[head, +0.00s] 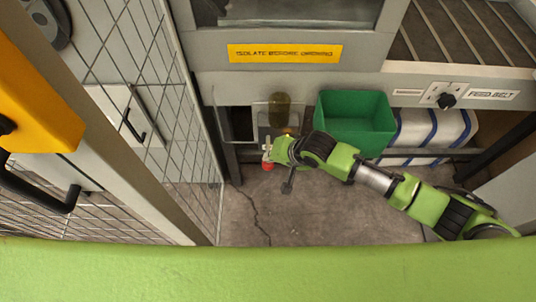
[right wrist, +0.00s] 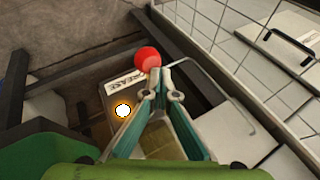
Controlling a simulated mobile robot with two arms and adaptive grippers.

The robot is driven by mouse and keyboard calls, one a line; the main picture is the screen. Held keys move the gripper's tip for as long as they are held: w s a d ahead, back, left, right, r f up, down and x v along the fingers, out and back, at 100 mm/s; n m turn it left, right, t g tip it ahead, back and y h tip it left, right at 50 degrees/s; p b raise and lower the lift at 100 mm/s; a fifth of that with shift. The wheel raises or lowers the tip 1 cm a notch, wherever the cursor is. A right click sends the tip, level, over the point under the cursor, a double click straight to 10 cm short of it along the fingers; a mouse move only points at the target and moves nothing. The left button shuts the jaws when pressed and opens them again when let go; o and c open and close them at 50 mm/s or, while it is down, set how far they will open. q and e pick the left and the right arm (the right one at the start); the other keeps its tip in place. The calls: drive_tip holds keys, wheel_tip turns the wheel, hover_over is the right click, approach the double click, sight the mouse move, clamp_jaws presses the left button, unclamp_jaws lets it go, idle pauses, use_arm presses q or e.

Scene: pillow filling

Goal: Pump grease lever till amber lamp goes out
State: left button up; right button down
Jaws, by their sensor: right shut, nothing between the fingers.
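The grease unit (right wrist: 112,92), a pale plate marked GREASE, shows in the right wrist view. Its amber lamp (right wrist: 122,110) glows bright white with an orange rim. The lever's red ball knob (right wrist: 147,58) is just beyond my right gripper's (right wrist: 158,76) fingertips; the fingers are shut with nothing between them, and I cannot tell whether they touch the knob. In the head view my right gripper (head: 275,150) is low in front of the unit, just above the red knob (head: 267,165). My arm hides part of the unit. My left gripper is not in view.
A green bin (head: 352,108) stands right of the unit, close to my right arm. White sacks with blue stripes (head: 430,132) lie farther right. A mesh fence (head: 130,60) bounds the left. A panel with a FEED BELT knob (head: 447,100) is at upper right. The concrete floor is clear.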

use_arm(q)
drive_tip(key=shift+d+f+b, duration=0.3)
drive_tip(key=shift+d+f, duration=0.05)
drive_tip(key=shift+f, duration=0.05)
use_arm(e)
drive_tip(key=shift+s+f, duration=0.15)
drive_tip(key=shift+f, duration=0.4)
drive_tip(key=shift+s+f, duration=0.15)
drive_tip(key=shift+f, duration=0.35)
idle(0.7)
drive_tip(key=shift+w+r+p, duration=0.15)
drive_tip(key=shift+r+p, duration=0.4)
drive_tip(key=shift+p, duration=0.05)
drive_tip(key=shift+w+r+p, duration=0.15)
drive_tip(key=shift+r+p, duration=0.4)
drive_tip(key=shift+p, duration=0.05)
drive_tip(key=shift+w+r+p, duration=0.15)
drive_tip(key=shift+r+p, duration=0.6)
drive_tip(key=shift+w+r+p, duration=0.2)
drive_tip(key=shift+r+p, duration=0.4)
drive_tip(key=shift+p, duration=0.05)
drive_tip(key=shift+w+r+p, duration=0.15)
drive_tip(key=shift+r+p, duration=0.4)
drive_tip(key=shift+p, duration=0.05)
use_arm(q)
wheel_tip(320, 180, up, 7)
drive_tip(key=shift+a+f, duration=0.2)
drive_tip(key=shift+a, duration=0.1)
use_arm(e)
drive_tip(key=shift+r, duration=0.1)
